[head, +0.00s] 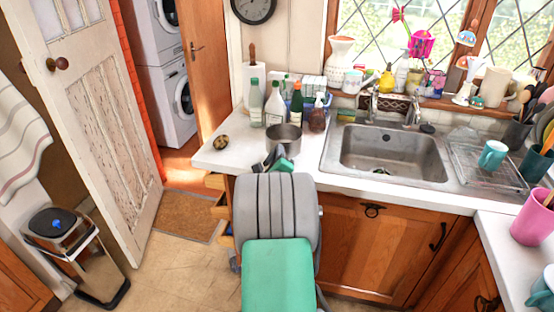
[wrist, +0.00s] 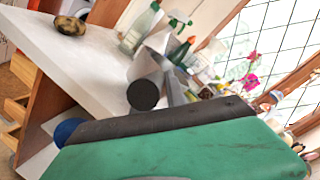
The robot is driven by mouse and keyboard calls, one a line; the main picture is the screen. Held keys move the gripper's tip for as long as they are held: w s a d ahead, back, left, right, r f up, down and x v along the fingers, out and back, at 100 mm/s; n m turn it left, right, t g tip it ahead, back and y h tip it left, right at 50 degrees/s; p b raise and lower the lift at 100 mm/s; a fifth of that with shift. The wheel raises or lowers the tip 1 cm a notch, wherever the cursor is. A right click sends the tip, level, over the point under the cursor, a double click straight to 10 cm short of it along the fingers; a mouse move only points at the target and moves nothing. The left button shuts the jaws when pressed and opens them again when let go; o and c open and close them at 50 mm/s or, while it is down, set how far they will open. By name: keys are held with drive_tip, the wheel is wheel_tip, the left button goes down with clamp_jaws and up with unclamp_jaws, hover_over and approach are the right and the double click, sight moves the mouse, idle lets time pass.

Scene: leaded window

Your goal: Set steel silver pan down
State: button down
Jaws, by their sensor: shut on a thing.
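The steel silver pan (head: 284,136) shows in the head view at the left part of the white counter (head: 225,160), left of the sink. It looks upright, with its open top up. My gripper (head: 281,163) is at the pan's near side, shut on the pan. My arm hides the grip and the pan's lower near part. I cannot tell whether the pan's base touches the counter. In the wrist view, a grey metal surface (wrist: 151,66) beyond my green and black gripper parts seems to be part of the pan.
A brown mottled round object (head: 221,142) lies on the counter left of the pan. Several bottles (head: 274,104) and a dark brown soap dispenser (head: 318,117) stand close behind it. The sink (head: 388,153) is to the right. Bare counter shows left of the pan.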

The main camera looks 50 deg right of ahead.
drive_tip(key=shift+w+d+f, duration=0.45)
drive_tip(key=shift+w+f, duration=0.05)
drive_tip(key=shift+f, duration=0.15)
drive_tip(key=shift+f+p, duration=0.45)
drive_tip(key=shift+f, duration=1.2)
drive_tip(key=c, duration=1.4)
unclamp_jaws()
drive_tip(key=shift+o, duration=0.2)
drive_tip(key=b+v, duration=0.2)
drive_tip(key=v, duration=1)
drive_tip(key=shift+s, duration=0.1)
